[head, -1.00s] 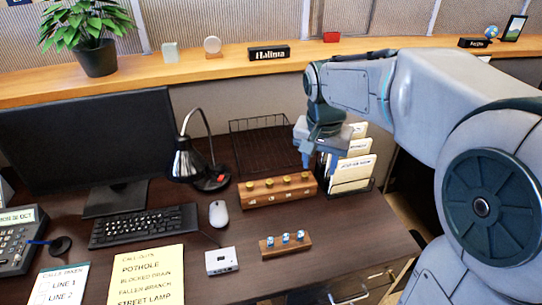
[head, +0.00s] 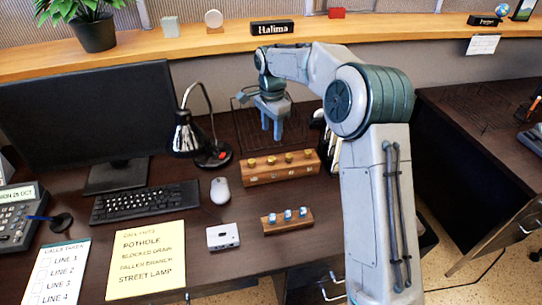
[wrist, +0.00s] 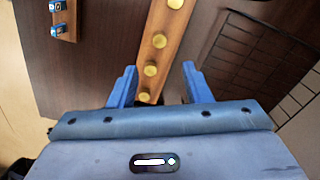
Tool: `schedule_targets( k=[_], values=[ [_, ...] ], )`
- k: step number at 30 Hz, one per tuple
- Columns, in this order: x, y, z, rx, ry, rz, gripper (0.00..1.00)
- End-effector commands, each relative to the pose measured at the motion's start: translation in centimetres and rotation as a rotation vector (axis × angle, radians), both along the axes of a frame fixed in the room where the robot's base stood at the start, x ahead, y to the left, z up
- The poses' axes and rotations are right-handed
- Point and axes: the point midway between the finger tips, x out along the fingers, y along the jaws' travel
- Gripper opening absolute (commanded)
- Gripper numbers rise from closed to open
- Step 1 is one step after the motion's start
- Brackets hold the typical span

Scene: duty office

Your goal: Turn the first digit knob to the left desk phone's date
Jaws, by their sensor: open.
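The left desk phone (head: 20,218) stands at the left edge of the head view, partly cut off; its display (head: 17,194) appears to read "25 OCT". A wooden block (head: 262,178) with several brass knobs in a row lies mid-desk, with small pale marks on its front too small to read. The block (wrist: 166,17) also crosses the wrist view. My gripper (head: 272,130) is open and empty, pointing down just behind and above the block. In the wrist view, brass knobs (wrist: 150,70) show near the space between my fingers (wrist: 158,86); contact is not visible.
A smaller wooden block (head: 287,228) with blue-white pieces lies in front. A wire tray (head: 243,119), desk lamp (head: 183,137), mouse (head: 219,190) and white box (head: 222,237) stand nearby. A card holder is partly hidden behind my arm.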

Motion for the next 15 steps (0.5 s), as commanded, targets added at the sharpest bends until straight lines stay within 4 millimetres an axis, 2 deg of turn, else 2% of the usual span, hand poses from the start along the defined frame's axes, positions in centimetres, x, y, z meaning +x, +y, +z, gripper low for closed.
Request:
schedule_targets(
  k=[9, 15],
  values=[
    [-0.1, -0.1, -6.9, -0.001, 0.004, 0.001, 0.44],
    [-0.1, 0.0, -10.0, 0.000, 0.002, 0.001, 0.44]
  ],
)
